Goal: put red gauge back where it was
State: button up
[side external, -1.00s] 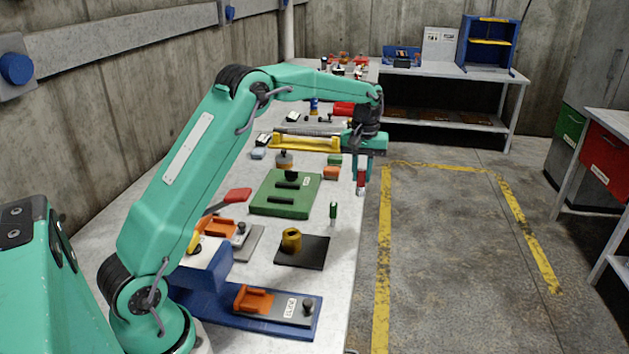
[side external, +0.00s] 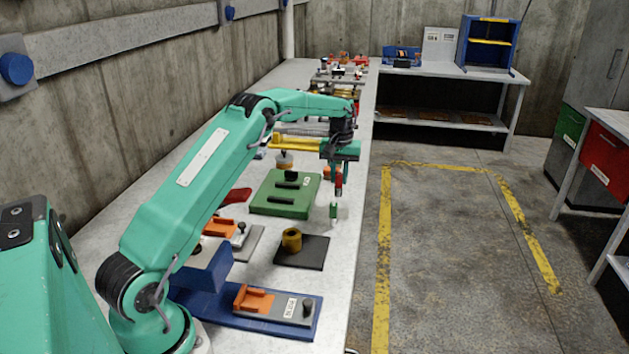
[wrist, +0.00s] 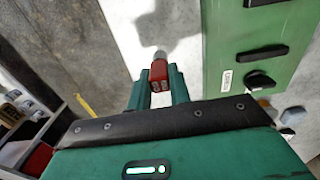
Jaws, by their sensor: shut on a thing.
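My gripper (side external: 339,177) is shut on the gauge and points down near the table's right edge, right of the green plate (side external: 270,208). The red gauge shows in the side view (side external: 338,185) between the fingers. A small green piece (side external: 334,211) stands on the table directly below in the picture; whether the gauge touches it, I cannot tell.
The green plate has dark handles. A black plate with a yellow cylinder (side external: 291,240) lies nearer. A blue base (side external: 300,322) with an orange block (side external: 254,299) is at the front. The table's right edge drops to the floor (side external: 450,260).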

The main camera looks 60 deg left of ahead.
aim_at(339, 187)
jog(key=shift+f, duration=2)
jog(key=o, duration=0.9)
jog(key=shift+f, duration=0.15)
notch_tip(339, 187, up, 12)
jog(key=shift+r, duration=0.15)
